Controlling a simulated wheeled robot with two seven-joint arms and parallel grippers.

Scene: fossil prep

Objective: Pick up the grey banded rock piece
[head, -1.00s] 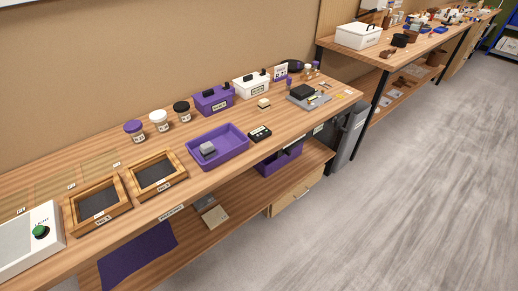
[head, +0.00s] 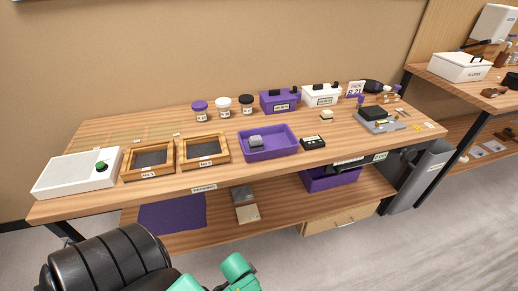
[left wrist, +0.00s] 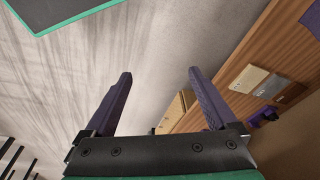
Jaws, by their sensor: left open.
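A grey rock piece (head: 256,141) lies in the purple tray (head: 287,149) on the workbench in the head view; its banding is too small to make out. My left arm comes in at the bottom of the head view, low in front of the bench and well apart from the tray; its fingers are not clear there. In the left wrist view my left gripper (left wrist: 160,92) is open and empty, its two purple-grey fingers spread over the floor. The rock is not in the left wrist view. My right gripper is in neither view.
Two wooden frames (head: 149,173) and a white light box (head: 77,174) stand left of the tray. A black device (head: 313,143) is just right of it. Lidded jars (head: 223,107) and boxes (head: 280,101) line the back. A lower shelf (head: 281,217) runs beneath the worktop.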

